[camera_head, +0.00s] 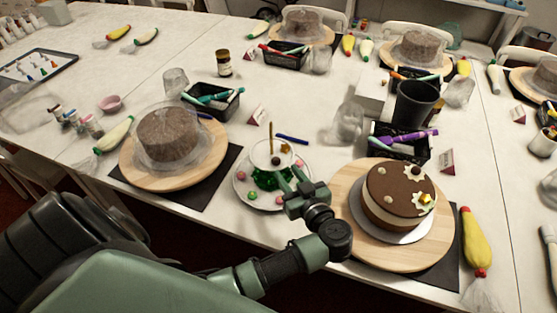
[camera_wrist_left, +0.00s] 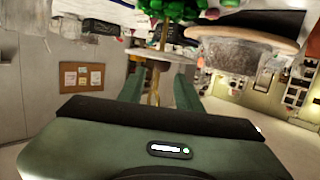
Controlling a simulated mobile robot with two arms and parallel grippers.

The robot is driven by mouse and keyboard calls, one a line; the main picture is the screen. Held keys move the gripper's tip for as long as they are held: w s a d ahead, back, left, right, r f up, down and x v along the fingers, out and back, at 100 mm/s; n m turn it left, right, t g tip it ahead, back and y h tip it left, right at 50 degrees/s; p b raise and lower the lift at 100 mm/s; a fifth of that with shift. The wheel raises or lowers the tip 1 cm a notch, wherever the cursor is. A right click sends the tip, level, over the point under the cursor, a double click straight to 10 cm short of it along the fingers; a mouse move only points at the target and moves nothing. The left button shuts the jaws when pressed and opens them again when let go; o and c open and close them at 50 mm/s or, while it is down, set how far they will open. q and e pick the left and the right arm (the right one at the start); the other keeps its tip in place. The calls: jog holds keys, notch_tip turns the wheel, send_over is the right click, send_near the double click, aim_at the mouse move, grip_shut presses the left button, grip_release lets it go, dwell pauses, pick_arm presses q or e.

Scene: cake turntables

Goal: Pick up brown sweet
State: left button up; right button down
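A small dark brown sweet (camera_head: 276,160) sits on the white upper tier of a sweet stand, beside the upright gold rod (camera_head: 270,136) and a yellow star-shaped sweet (camera_head: 285,147). The lower plate (camera_head: 240,188) holds pink and green sweets around dark green leaves. My left gripper (camera_head: 285,178) is just in front of the upper tier, its fingers apart and pointing toward the stand. In the left wrist view, which looks upside down, the gold rod (camera_wrist_left: 154,88) shows between the spread fingers, with nothing gripped. I cannot make out the brown sweet there. My right gripper is out of view.
A decorated chocolate cake (camera_head: 400,190) on a round board stands right of the gripper. A covered brown cake (camera_head: 168,138) is at the left. Black trays of pens (camera_head: 212,98) and a dark cup (camera_head: 414,102) stand behind. A yellow piping bag (camera_head: 476,240) lies at the right.

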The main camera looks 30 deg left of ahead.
aim_at(278, 161)
pick_arm(q)
jog(key=x, duration=0.3)
jog(key=p+x, duration=0.1)
jog(key=x, duration=0.2)
jog(key=shift+a+r+p, duration=0.15)
jog(key=shift+a+p, duration=0.15)
jog(key=shift+a, duration=0.1)
jog(key=shift+w+a+f, duration=0.25)
jog(key=shift+a, duration=0.2)
grip_shut()
